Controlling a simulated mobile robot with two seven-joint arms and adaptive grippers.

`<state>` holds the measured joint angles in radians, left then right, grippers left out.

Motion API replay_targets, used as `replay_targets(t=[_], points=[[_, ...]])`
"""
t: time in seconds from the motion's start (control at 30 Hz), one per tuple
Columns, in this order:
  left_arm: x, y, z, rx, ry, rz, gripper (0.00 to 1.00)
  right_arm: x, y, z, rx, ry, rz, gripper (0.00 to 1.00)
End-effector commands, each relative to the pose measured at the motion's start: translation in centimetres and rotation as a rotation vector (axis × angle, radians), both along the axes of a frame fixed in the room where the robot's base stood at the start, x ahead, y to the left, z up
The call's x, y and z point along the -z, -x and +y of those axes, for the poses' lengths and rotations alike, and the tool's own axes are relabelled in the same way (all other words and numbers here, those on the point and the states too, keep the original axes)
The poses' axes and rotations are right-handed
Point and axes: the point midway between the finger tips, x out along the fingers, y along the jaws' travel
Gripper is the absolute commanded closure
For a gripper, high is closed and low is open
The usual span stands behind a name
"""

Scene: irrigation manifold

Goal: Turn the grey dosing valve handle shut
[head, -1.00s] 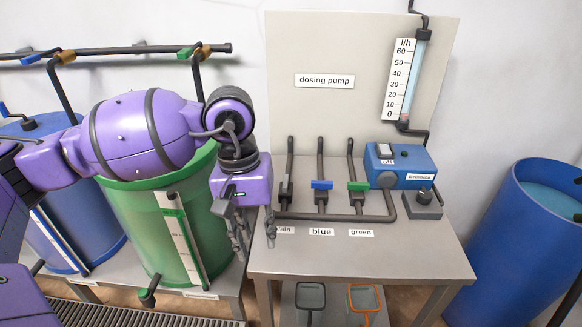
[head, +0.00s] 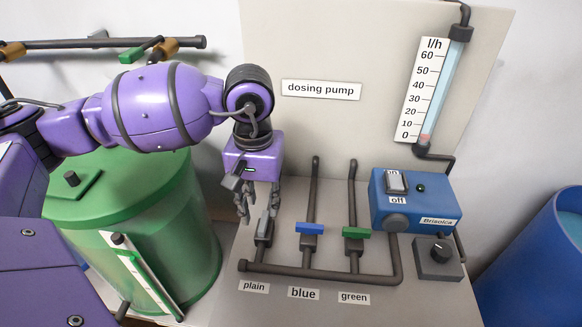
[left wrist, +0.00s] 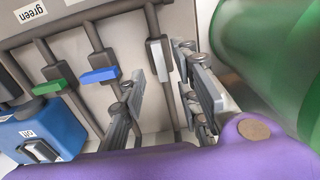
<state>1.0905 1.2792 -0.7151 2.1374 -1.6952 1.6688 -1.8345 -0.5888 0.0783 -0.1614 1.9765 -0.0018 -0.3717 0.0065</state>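The grey dosing valve handle (head: 265,228) is on the "plain" pipe, the leftmost of three valves. It lies in line with its pipe, and it also shows in the left wrist view (left wrist: 159,62). My left gripper (head: 258,203) is open at this valve, fingers pointing down. In the left wrist view, the open left gripper (left wrist: 160,72) has its fingers apart, with the grey handle seen in the gap between them. Contact with the handle cannot be made out. My right gripper is not in view.
The blue handle (head: 309,228) and green handle (head: 356,233) sit crosswise on the neighbouring pipes to the right. A blue pump box (head: 417,210) stands right of them. A green tank (head: 170,225) is close on the left. The backboard (head: 320,135) rises behind.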

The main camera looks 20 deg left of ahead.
Motion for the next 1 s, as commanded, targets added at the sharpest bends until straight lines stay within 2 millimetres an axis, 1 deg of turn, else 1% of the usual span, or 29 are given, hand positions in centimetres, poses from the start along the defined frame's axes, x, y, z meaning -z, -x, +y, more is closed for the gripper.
replay_targets(t=[0.03,0.1,0.3,0.43,0.63,0.67,0.87,1.0], points=[[0.9,0.1,0.0,-0.001,0.002,0.005,0.70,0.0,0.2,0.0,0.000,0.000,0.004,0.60],[2.0,0.1,0.0,-0.002,0.000,0.004,0.70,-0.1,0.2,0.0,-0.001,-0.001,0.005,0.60],[4.2,0.1,0.0,-0.001,0.001,0.002,0.70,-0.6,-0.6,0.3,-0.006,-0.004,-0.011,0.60],[4.7,0.0,0.0,-0.001,0.001,0.002,0.70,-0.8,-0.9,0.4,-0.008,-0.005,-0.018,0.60],[4.7,0.0,0.0,-0.001,0.001,0.002,0.70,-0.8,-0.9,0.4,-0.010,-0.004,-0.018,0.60],[4.7,0.0,0.0,-0.001,0.001,0.001,0.73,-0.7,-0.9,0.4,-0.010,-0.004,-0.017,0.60],[4.7,0.0,0.0,-0.001,0.001,0.001,0.99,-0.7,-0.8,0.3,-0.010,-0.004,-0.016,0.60],[4.7,0.0,0.0,-0.001,0.001,0.001,1.00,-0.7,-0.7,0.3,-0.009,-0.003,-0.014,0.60]])
